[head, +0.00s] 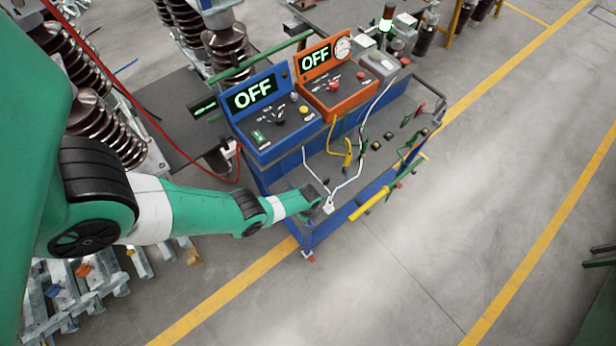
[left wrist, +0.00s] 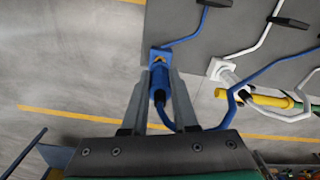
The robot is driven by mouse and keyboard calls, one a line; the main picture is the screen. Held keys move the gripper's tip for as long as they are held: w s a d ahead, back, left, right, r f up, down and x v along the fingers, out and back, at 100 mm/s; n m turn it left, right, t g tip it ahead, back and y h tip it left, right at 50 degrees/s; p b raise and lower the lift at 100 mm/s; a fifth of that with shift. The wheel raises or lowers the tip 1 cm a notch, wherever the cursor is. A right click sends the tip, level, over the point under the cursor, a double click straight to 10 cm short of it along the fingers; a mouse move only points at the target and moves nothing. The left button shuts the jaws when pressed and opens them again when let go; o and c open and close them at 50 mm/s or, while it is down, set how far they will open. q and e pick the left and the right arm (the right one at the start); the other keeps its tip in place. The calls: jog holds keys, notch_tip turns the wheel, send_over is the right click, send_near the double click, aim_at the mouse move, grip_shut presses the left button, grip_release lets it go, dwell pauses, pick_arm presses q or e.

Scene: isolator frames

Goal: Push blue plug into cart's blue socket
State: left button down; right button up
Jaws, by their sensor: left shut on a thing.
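The blue plug (left wrist: 158,82) is between the two fingers of my left gripper (left wrist: 157,84) in the left wrist view. The gripper is shut on it. The plug's tip points at the blue socket (left wrist: 160,54) at the edge of the cart's grey top and appears to meet it; I cannot tell how deep it sits. A blue cable (left wrist: 182,105) trails from the plug. In the head view my left gripper (head: 314,203) is at the near corner of the cart (head: 283,191), hiding the blue plug and socket. My right gripper is not seen.
A white socket (left wrist: 219,69) with white and yellow plugs beside it lies right of the blue one. Blue (head: 272,116) and orange (head: 337,84) control boxes showing OFF stand on the cart. A yellow handle (head: 368,204) sticks out at its front. The floor in front is clear.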

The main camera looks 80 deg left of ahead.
pick_arm(q)
jog(key=shift+f+b, duration=1.55)
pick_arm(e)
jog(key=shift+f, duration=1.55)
pick_arm(q)
jog(key=c, duration=0.6)
grip_release()
jog(key=shift+r, duration=0.1)
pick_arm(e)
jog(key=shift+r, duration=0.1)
